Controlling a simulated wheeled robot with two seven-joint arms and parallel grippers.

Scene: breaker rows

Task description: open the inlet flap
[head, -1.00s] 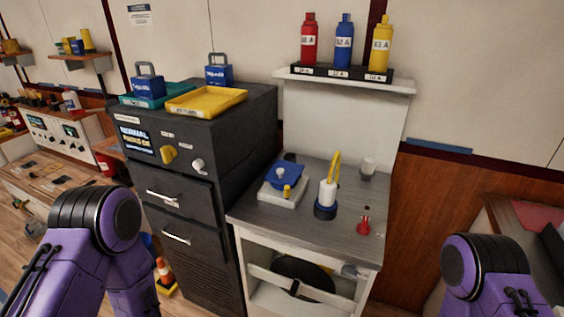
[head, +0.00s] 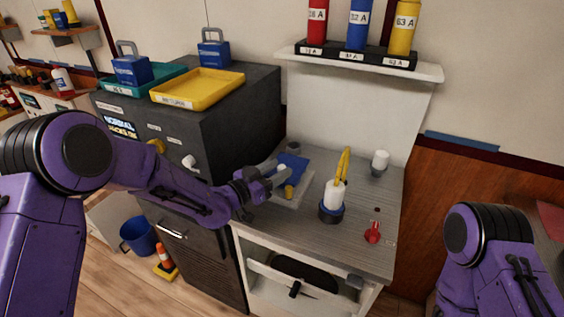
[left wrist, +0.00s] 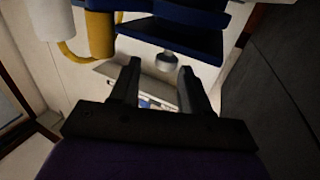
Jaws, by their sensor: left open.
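The blue flap (head: 293,165) sits on a low white box (head: 291,201) on the grey worktop. It carries a small pale knob, which shows as a round metal knob in the left wrist view (left wrist: 168,63) under the blue plate (left wrist: 172,38). My left gripper (head: 274,177) is at the flap's left side and partly covers it and the knob. In the left wrist view its two fingers (left wrist: 160,72) are apart, with the knob just beyond and between their tips; contact cannot be told. My right gripper is out of view; only its arm shows.
A yellow post (head: 289,192) stands at the box's front. A white cylinder with a yellow loop (head: 334,193) in a blue base stands to its right, with a red piece (head: 373,233) beyond. The dark cabinet (head: 225,130) rises close on the left.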

